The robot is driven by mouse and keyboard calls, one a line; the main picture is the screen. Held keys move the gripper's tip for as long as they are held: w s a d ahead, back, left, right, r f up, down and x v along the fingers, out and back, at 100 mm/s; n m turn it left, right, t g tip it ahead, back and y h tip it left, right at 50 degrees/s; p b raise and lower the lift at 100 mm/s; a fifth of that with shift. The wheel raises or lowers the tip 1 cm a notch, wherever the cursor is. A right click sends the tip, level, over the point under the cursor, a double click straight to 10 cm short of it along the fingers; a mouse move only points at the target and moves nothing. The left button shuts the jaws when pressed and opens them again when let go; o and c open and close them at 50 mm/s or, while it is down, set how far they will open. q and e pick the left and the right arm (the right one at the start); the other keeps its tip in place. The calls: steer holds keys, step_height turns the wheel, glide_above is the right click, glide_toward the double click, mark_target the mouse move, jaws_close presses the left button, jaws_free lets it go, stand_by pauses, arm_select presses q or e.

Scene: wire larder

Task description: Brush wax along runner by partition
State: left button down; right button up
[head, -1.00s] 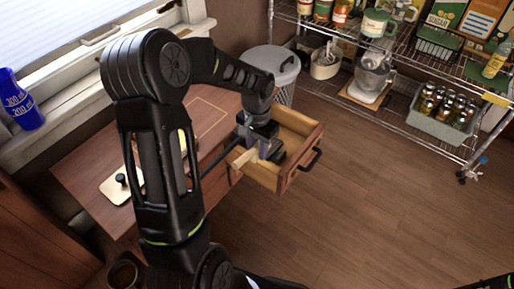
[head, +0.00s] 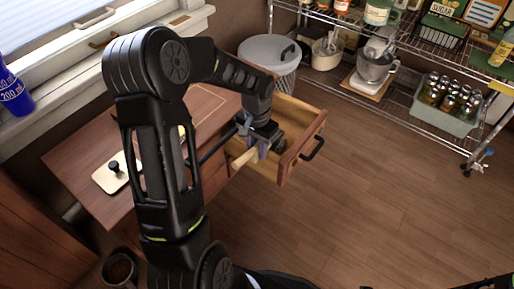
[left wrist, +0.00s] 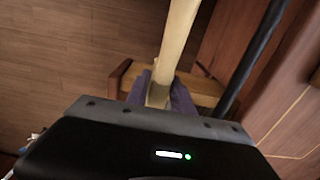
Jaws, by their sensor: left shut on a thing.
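My left gripper (head: 262,149) is at the near left side of the open drawer (head: 303,146). It is shut on a pale, cream-coloured stick (head: 243,159), which sticks out toward the lower left in the head view. In the left wrist view the stick (left wrist: 178,35) runs up from between the fingers (left wrist: 160,97); I cannot tell whether it is the wax or a brush handle. The drawer's wooden edge (left wrist: 205,87) shows behind the fingers. The runner and partition cannot be made out; my gripper and arm hide part of the drawer. My right gripper is not in view.
The desk (head: 85,150) carries a cream plate with a black knob (head: 113,168). A lidded bin (head: 270,52) stands behind the drawer. A wire rack (head: 425,110) with jars stands at the back right. The floor in front of the drawer is clear.

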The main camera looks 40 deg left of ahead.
arm_select(q)
steer(key=shift+f+b, duration=0.5)
steer(key=shift+f, duration=0.2)
stand_by(0.4)
steer(key=shift+a, duration=0.15)
steer(key=shift+a+r+p, duration=0.15)
steer(key=shift+a+p, duration=0.3)
steer(key=shift+a, duration=0.7)
steer(key=shift+a, duration=0.15)
steer(key=shift+a, duration=0.65)
steer(key=shift+d+f, duration=0.2)
steer(key=shift+d, duration=1.1)
